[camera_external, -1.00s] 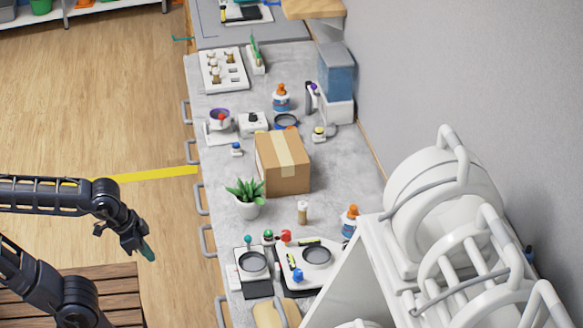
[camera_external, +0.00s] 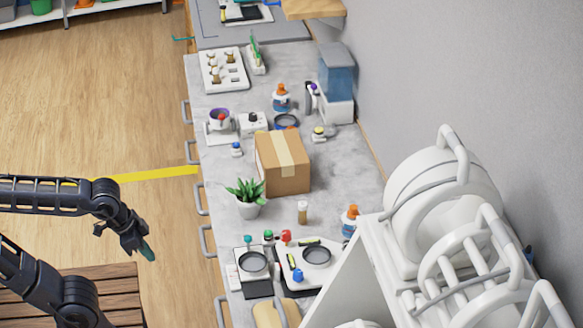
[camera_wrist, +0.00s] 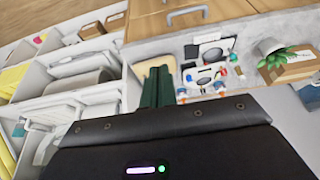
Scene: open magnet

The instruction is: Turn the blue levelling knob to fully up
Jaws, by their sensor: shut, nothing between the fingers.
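A blue knob (camera_external: 297,275) sits at the front edge of a white device (camera_external: 291,262) with a round dark plate, on the near part of the grey counter. Its setting is too small to read. My gripper (camera_external: 147,252) hangs left of the counter, over the floor, well apart from the knob. Its green fingers (camera_wrist: 157,87) are together and empty in the wrist view. The counter devices show small beyond them in that view, where I cannot single out the blue knob for certain.
A second device (camera_external: 253,266) with a round plate stands just left. A red knob (camera_external: 286,237), a plant (camera_external: 247,206), a small bottle (camera_external: 303,212) and a cardboard box (camera_external: 284,172) are nearby. A large white rack (camera_external: 420,262) fills the right. The floor between gripper and counter is clear.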

